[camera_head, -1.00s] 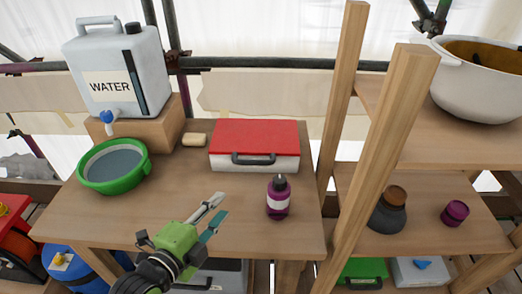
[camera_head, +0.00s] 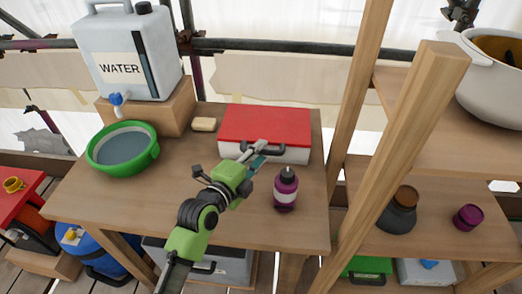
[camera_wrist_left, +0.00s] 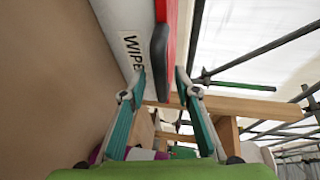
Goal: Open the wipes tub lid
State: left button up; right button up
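The wipes tub is a white box (camera_head: 288,154) with a red lid (camera_head: 268,124), standing shut on the wooden table. Its label, partly readable as "WIPE", shows in the left wrist view (camera_wrist_left: 132,48). A dark handle (camera_wrist_left: 160,45) sticks out at the lid's front. My left gripper (camera_head: 258,155) is at the front of the tub, partly hiding the handle. In the left wrist view its fingers (camera_wrist_left: 160,76) are apart, one to each side of the handle; contact cannot be made out. My right gripper is not in view.
A purple bottle (camera_head: 286,190) stands close right of my left gripper. A green basin (camera_head: 155,150), a water canister (camera_head: 130,60) on a wooden block and a sponge (camera_head: 204,124) are to the left. A wooden shelf post (camera_head: 400,150) rises at the right. The table's front is mostly clear.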

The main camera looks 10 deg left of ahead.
pick_arm(q)
jog(key=shift+w+d+f, duration=0.1)
jog(key=shift+w+d, duration=0.15)
jog(key=shift+w, duration=0.35)
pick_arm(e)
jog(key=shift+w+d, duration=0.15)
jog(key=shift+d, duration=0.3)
pick_arm(q)
grip_shut()
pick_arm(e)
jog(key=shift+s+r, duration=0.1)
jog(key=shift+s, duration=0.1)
